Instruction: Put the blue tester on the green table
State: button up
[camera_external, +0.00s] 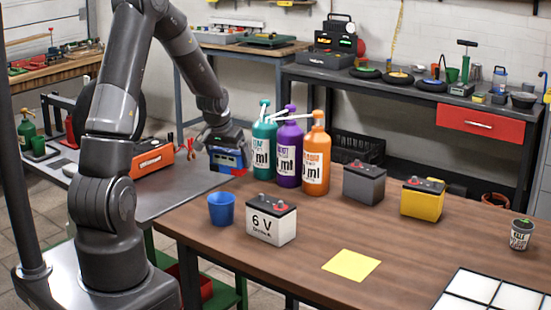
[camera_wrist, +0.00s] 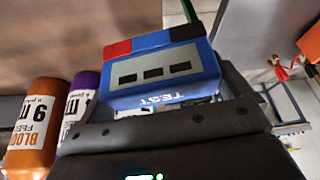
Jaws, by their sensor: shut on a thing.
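The fingertips are partly hidden by the tester. The green table (camera_external: 180,192) has a grey top and green legs and stands left of the wooden table, partly hidden by my arm.
An orange device (camera_external: 152,157) with red clips sits on the grey top. The wooden table (camera_external: 290,232) holds teal, purple and orange bottles (camera_external: 316,165), a blue cup (camera_external: 221,208), several batteries (camera_external: 271,222) and a yellow note (camera_external: 351,265). The grey top's front part looks clear.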

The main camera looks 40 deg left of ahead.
jog(key=s+a+f+n+y, duration=0.1)
jog(key=s+a+n, duration=0.1)
jog(key=a, duration=1)
jog(key=s+a+f+n, duration=0.1)
jog(key=s+a+n, duration=0.15)
jog(key=a, duration=0.85)
jog(key=s+a+f+n+g+y, duration=0.1)
jog(key=s+a, duration=0.5)
jog(key=a, duration=0.3)
jog(key=s+a+f+n, duration=0.1)
jog(key=s+a+f, duration=0.1)
jog(key=s+a, duration=0.5)
jog(key=shift+s+x, duration=0.15)
jog(key=shift+x, duration=1.4)
jog(key=shift+s+x, duration=0.1)
jog(key=shift+x, duration=1.45)
jog(key=shift+d+f, duration=0.15)
jog(key=shift+f, duration=0.55)
jog(key=o, duration=0.8)
